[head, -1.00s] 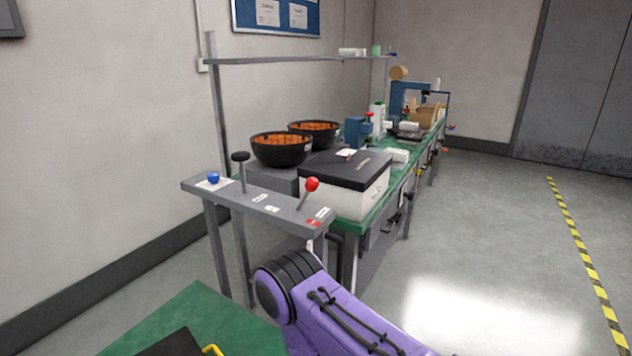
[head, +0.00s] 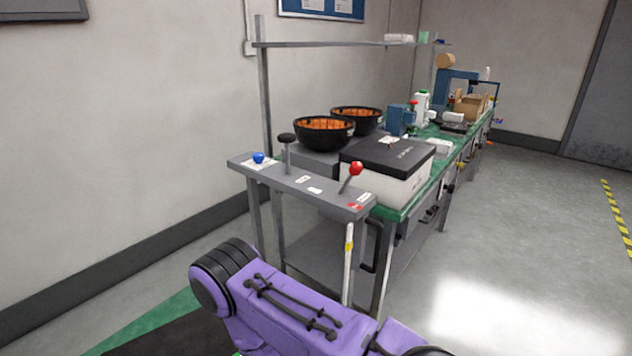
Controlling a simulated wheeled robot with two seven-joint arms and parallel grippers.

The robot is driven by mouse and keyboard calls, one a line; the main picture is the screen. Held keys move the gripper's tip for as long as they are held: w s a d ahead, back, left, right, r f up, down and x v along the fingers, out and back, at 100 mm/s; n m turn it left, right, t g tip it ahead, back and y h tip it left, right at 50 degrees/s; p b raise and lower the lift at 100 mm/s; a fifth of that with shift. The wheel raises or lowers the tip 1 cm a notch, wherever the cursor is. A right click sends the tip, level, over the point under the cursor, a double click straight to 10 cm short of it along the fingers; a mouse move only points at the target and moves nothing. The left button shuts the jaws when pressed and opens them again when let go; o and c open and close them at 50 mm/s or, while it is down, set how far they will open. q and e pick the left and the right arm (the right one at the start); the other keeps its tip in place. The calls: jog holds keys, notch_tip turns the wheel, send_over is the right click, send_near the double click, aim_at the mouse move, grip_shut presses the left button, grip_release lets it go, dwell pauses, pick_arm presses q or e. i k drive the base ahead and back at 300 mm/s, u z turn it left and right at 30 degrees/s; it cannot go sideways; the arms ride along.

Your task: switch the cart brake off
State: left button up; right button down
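A grey control ledge (head: 293,185) at the end of the bench carries a blue knob (head: 258,157) on a white plate, an upright lever with a black knob (head: 287,139), and a lever with a red ball knob (head: 355,168). The red lever leans to the right, with a small red label (head: 356,207) near its foot. The labels are too small to read, so I cannot tell which control is the cart brake. A purple arm link of mine crosses the bottom of the view. Neither gripper shows.
A white box with a black lid (head: 388,157) and two black bowls with orange contents (head: 323,133) stand behind the ledge on the green-topped bench (head: 408,202). A whitish upright pole (head: 348,262) stands below the ledge's right end. The floor to the right is open.

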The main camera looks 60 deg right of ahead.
aim_at(357, 168)
jog(key=k, duration=0.4)
jog(key=z, duration=0.8)
